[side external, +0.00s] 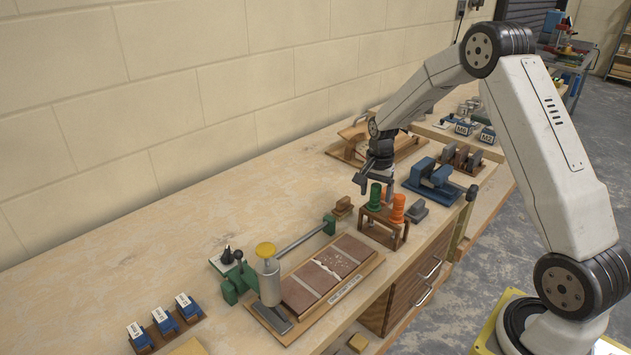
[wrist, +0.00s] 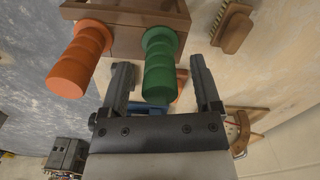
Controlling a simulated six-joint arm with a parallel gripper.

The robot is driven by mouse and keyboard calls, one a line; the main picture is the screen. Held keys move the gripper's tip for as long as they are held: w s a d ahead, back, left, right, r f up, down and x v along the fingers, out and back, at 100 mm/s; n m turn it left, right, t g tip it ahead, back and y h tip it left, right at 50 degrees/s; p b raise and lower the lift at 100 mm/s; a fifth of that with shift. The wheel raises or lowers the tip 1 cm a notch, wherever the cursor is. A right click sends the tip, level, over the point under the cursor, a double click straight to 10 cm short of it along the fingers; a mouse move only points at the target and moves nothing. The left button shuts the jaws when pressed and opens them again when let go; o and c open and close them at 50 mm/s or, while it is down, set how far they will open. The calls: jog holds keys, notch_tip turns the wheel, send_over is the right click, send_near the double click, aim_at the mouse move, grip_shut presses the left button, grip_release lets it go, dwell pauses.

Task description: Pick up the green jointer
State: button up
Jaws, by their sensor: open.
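The green jointer's ribbed handle (wrist: 160,65) stands in a small wooden rack (side external: 383,224). In the wrist view it lies between the two open fingers of my gripper (wrist: 163,82), with a gap on either side. In the side view the green handle (side external: 375,197) shows just below my gripper (side external: 374,188). An orange handle (side external: 398,208) stands beside it in the same rack, and in the wrist view this orange handle (wrist: 78,62) is outside the fingers, to the left. The lower parts of both tools are hidden by the rack.
A blue vise-like block (side external: 432,180) and a grey block (side external: 416,211) stand near the rack. A wooden brush (side external: 342,207) lies behind it. A board with brown tiles (side external: 325,275) and a green-ended bar tool (side external: 300,240) lie to the left. The bench toward the wall is largely clear.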

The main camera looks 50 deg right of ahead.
jog(key=shift+f, duration=0.1)
dwell(0.4)
grip_shut()
jog(key=shift+r, duration=5)
jog(key=shift+a+f, duration=0.1)
jog(key=shift+a, duration=0.5)
jog(key=s+a+f+g, duration=0.1)
jog(key=s+a, duration=0.1)
jog(key=a, duration=0.7)
jog(key=s+a+f+g+y, duration=0.1)
jog(key=s+a, duration=0.1)
jog(key=a, duration=0.7)
jog(key=shift+s+a+f, duration=0.15)
jog(key=shift+s+a, duration=0.05)
jog(key=shift+a, duration=0.1)
